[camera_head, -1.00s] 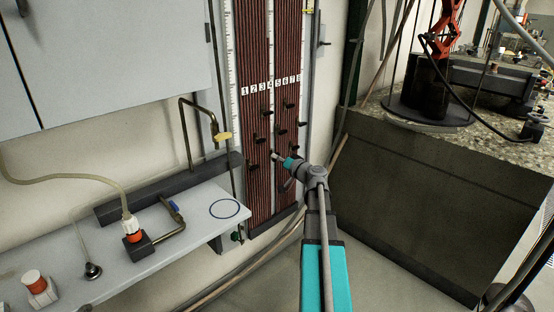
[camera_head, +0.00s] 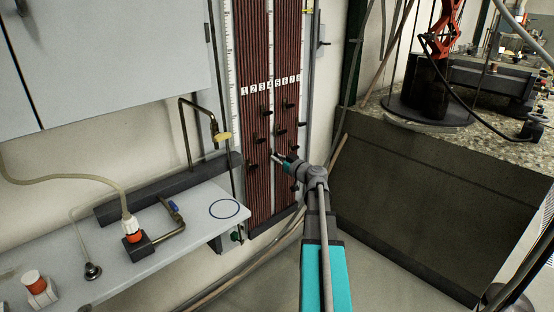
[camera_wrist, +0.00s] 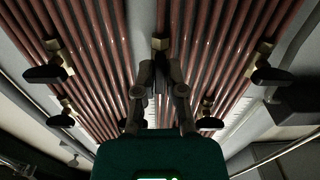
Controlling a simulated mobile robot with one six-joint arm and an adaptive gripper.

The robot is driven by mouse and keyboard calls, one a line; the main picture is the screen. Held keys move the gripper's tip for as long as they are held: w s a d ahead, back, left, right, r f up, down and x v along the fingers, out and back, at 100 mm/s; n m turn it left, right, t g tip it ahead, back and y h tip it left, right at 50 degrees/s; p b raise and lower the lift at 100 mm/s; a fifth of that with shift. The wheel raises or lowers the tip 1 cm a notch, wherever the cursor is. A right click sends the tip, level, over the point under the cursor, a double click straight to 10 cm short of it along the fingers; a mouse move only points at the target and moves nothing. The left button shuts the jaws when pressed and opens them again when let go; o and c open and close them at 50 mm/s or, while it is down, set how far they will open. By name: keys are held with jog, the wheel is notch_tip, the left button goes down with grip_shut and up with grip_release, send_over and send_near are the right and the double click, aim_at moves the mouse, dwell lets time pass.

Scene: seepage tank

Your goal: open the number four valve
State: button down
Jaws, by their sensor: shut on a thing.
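The panel of red-brown tubes (camera_head: 255,185) carries a row of number labels (camera_head: 270,86), 1 to 8, and several black-handled valves. My gripper (camera_head: 275,156) is at the panel's lower middle, roughly below the label 4. In the wrist view, my gripper (camera_wrist: 160,85) has its two fingers on either side of a central valve's dark handle, below its brass body (camera_wrist: 160,44). It is shut on that handle, which the fingers partly hide. No number shows in the wrist view.
Neighbouring valve handles stick out close by, at left (camera_wrist: 45,73) and right (camera_wrist: 272,76) in the wrist view. A grey shelf (camera_head: 185,235) with a bent pipe and fittings stands left of the arm. A dark tank block (camera_head: 425,200) stands at the right.

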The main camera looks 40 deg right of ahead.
jog(key=shift+n, duration=0.4)
dwell(1.4)
jog(key=c, duration=0.7)
grip_release()
jog(key=shift+c, duration=0.2)
jog(key=shift+s, duration=0.1)
jog(key=s, duration=1.2)
jog(key=shift+d, duration=0.45)
